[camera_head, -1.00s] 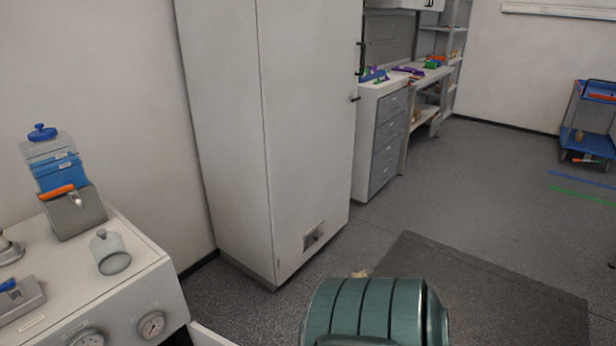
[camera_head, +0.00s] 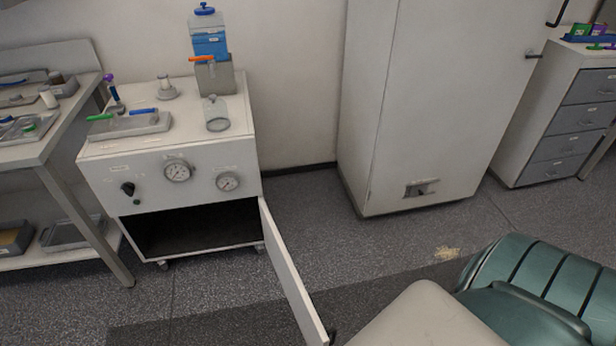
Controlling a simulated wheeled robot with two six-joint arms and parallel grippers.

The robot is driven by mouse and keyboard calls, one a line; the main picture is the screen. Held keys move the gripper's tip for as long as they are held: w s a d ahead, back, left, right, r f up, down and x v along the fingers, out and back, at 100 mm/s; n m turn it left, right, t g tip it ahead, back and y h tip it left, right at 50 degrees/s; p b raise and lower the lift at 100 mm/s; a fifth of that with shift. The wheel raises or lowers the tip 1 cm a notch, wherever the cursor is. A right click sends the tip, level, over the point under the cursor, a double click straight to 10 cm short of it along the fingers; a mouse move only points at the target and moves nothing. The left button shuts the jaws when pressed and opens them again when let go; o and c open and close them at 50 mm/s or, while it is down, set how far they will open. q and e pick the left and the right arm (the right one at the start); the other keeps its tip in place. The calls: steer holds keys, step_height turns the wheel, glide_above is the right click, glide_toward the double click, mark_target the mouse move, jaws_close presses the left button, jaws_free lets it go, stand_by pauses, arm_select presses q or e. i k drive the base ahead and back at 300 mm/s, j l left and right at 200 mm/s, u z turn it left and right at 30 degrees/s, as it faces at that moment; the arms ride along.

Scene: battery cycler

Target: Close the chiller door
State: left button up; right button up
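A small dark part, perhaps the handle, shows at the door's free edge. My arm links show at the lower right, close to the door's free edge in the picture. Neither gripper is in view.
A tall white cabinet (camera_head: 415,100) stands right of the chiller, with free floor between. A workbench (camera_head: 50,150) with trays is on the left.

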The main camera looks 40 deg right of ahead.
mark_target(313, 332)
steer(key=l, duration=0.7)
steer(key=k+l+u, duration=0.1)
steer(key=l, duration=0.6)
steer(key=k+l, duration=0.1)
steer(key=l, duration=0.55)
